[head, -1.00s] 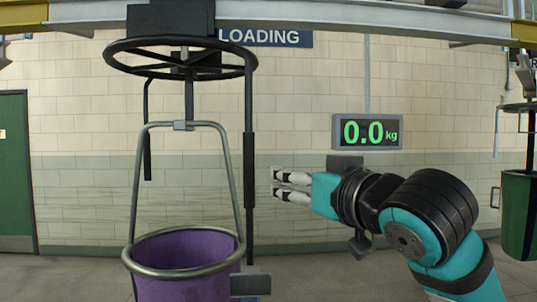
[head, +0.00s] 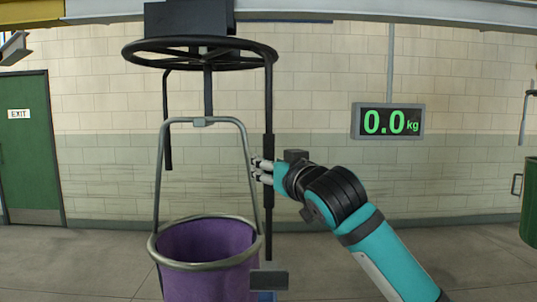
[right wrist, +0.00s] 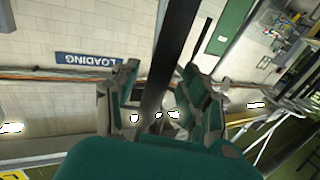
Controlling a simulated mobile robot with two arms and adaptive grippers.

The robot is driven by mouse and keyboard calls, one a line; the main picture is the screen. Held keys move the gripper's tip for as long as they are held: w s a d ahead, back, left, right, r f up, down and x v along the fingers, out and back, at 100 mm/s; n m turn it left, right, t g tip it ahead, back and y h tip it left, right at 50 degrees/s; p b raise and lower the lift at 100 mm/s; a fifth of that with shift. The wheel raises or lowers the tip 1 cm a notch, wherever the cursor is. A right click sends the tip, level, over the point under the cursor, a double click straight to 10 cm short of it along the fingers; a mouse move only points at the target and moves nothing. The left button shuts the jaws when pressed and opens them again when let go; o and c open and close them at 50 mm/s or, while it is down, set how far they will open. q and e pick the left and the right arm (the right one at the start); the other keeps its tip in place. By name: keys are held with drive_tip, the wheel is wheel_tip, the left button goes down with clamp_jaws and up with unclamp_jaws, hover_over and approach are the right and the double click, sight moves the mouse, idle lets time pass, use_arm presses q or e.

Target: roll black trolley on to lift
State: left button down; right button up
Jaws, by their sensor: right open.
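The black trolley (head: 189,18) hangs from the overhead rail. Below it are a black ring (head: 200,52) and black vertical bars. A purple bag (head: 208,243) with a round metal rim hangs under it from a metal frame (head: 162,180). My right gripper (head: 257,171) is at the long right-hand bar (head: 268,120), around its padded middle. In the right wrist view a dark bar (right wrist: 171,60) passes between its open fingers; contact is not clear. My left gripper is out of view. I cannot pick out the lift with certainty.
The grey rail (head: 400,12) runs across the top, with a yellow section (head: 30,20) at the left. A scale display (head: 388,121) reads 0.0 kg. A green exit door (head: 30,150) is at the left and a green bag (head: 529,205) at the right edge.

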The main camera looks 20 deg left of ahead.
drive_tip(key=shift+w+a, duration=0.4)
drive_tip(key=shift+w, duration=0.15)
clamp_jaws()
drive_tip(key=shift+w+a+f, duration=0.15)
